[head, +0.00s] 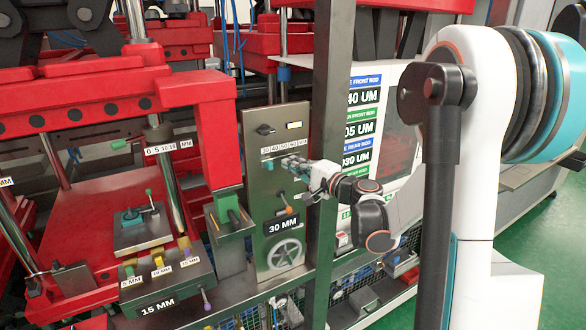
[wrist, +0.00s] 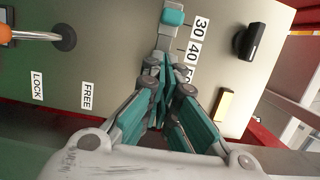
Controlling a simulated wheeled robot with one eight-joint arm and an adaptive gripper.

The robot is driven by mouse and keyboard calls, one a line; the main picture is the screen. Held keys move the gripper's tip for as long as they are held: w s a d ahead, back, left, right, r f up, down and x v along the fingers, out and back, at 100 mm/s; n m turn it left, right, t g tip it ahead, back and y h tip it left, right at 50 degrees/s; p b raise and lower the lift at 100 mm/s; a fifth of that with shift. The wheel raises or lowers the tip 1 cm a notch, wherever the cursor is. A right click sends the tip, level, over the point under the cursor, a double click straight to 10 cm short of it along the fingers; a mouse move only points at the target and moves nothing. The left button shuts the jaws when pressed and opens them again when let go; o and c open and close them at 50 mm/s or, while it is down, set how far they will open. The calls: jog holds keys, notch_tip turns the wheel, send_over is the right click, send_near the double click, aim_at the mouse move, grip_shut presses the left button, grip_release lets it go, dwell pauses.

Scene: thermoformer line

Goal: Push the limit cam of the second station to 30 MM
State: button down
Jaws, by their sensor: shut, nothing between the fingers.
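The second station's grey panel (head: 258,190) bears a 30 MM sign (head: 281,225). Its limit cam, a small teal block (head: 269,165), sits at the left end of the scale, close below the 30 mark. The cam also shows at the top of the wrist view (wrist: 172,17), beside the 30 label (wrist: 200,27). My gripper (head: 286,163) is at the panel, just right of the cam, on the side of the higher numbers. Its teal fingers (wrist: 164,68) are shut and empty, and their tips point toward the cam. Whether they touch it is unclear. The fingers hide part of the scale.
An orange-tipped lever (wrist: 35,36) sits near LOCK and FREE labels. A black knob (wrist: 250,42) and yellow plate (wrist: 225,105) are on the panel. A handwheel (head: 285,253) is below. A dark post (head: 329,100) stands close to my wrist. The first station (head: 158,300) reads 15 MM.

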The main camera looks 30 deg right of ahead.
jog(key=d+v, duration=0.1)
jog(key=v, duration=0.9)
jog(key=shift+d, duration=0.1)
